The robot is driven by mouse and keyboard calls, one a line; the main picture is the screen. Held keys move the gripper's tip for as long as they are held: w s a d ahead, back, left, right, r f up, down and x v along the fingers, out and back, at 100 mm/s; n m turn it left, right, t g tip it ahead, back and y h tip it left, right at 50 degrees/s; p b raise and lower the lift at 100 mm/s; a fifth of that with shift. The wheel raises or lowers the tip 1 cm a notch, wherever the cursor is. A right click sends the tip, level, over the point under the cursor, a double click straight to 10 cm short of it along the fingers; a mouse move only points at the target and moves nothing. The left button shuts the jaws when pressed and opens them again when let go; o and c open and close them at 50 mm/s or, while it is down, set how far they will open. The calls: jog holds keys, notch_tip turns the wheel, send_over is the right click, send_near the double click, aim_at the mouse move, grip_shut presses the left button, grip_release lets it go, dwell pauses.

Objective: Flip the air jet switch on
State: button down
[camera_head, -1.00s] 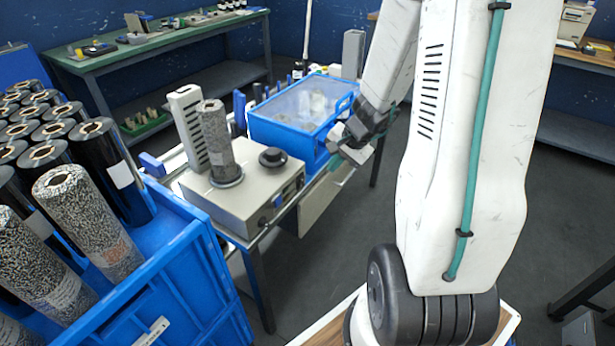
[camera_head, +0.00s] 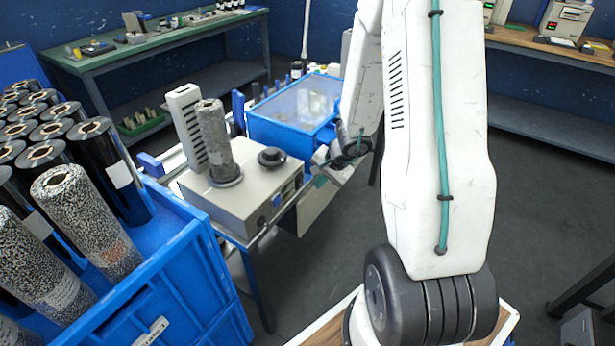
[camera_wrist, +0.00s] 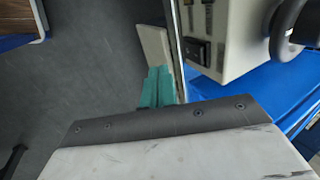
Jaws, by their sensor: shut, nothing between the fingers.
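The flow wrapper (camera_head: 225,205) is a beige box with a speckled roll standing on top. Small dark controls (camera_head: 277,200) show on its front face in the head view. In the wrist view a black rocker switch (camera_wrist: 196,51) sits on the beige panel (camera_wrist: 232,55); I cannot read whether it is on or off, nor its label. My gripper (camera_head: 319,181) is just right of the wrapper's front face. Its teal fingers (camera_wrist: 158,86) are shut and empty, apart from the switch, below and left of it in the wrist view.
A blue bin with a clear lid (camera_head: 295,108) stands behind the wrapper. A blue crate of rolls (camera_head: 185,270) is at the front left. A dark round knob (camera_head: 271,157) tops the wrapper. The floor (camera_head: 545,215) to the right is open.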

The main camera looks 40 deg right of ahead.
aim_at(301, 176)
jog(key=w, duration=0.1)
jog(key=w+a, duration=0.1)
jog(key=w, duration=0.2)
jog(key=shift+a, duration=0.25)
jog(key=shift+w+d+r, duration=0.15)
jog(key=shift+w+r, duration=0.05)
jog(key=shift+w, duration=0.35)
jog(key=shift+a, duration=0.55)
jog(key=shift+w+a+r, duration=0.1)
jog(key=shift+a+r, duration=0.05)
jog(key=shift+r, duration=0.5)
jog(key=shift+d+r, duration=0.15)
jog(key=shift+d, duration=0.15)
